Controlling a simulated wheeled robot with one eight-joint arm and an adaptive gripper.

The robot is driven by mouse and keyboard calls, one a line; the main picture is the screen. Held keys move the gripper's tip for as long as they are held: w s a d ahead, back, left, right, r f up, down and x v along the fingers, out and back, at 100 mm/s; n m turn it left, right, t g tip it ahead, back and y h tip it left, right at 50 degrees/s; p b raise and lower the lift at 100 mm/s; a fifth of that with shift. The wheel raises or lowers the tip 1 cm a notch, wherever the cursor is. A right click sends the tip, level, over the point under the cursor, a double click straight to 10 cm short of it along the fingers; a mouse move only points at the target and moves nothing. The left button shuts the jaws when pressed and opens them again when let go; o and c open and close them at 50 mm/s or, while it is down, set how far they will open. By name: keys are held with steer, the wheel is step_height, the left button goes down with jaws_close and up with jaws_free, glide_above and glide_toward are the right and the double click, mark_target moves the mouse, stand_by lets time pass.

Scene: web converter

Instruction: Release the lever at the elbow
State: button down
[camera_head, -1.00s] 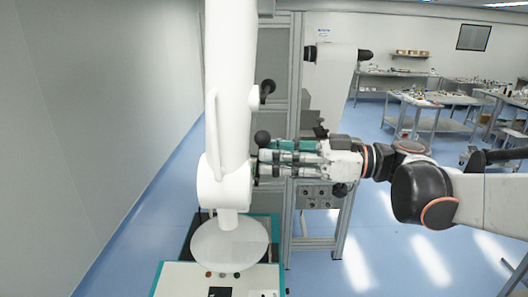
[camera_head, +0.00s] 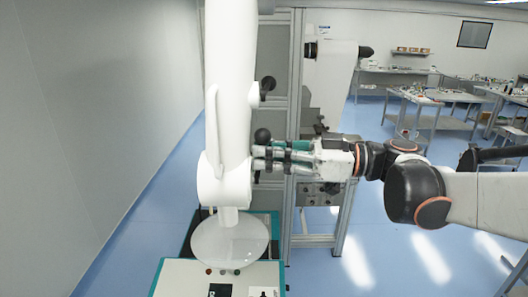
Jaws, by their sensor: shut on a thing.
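A white jointed column (camera_head: 229,90) rises at centre left, with a rounded elbow joint (camera_head: 222,184) in its lower part. A dark ball knob (camera_head: 262,136) shows just right of the joint, above my fingers. My gripper (camera_head: 262,158) reaches in from the right, its fingers level and their tips at the right side of the elbow. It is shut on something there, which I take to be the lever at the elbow. The lever itself is mostly hidden by the fingers, so its angle cannot be told.
A second dark knob (camera_head: 267,84) sticks out higher on the column. Below is a white disc (camera_head: 230,240) over a green-edged machine top with buttons (camera_head: 223,272). A grey metal frame (camera_head: 296,60) stands close behind. Worktables (camera_head: 430,97) are far right; the blue floor between is clear.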

steer(key=shift+s+r+n+b, duration=0.2)
steer(key=shift+s+n+b, duration=0.2)
steer(key=shift+n, duration=0.8)
steer(key=c, duration=1.7)
jaws_free()
steer(key=shift+s, duration=0.2)
steer(key=shift+w+d+f, duration=0.1)
steer(key=s+d, duration=0.1)
steer(key=d, duration=1)
steer(key=shift+s+d, duration=0.35)
steer(key=shift+s, duration=0.05)
steer(key=shift+f, duration=0.1)
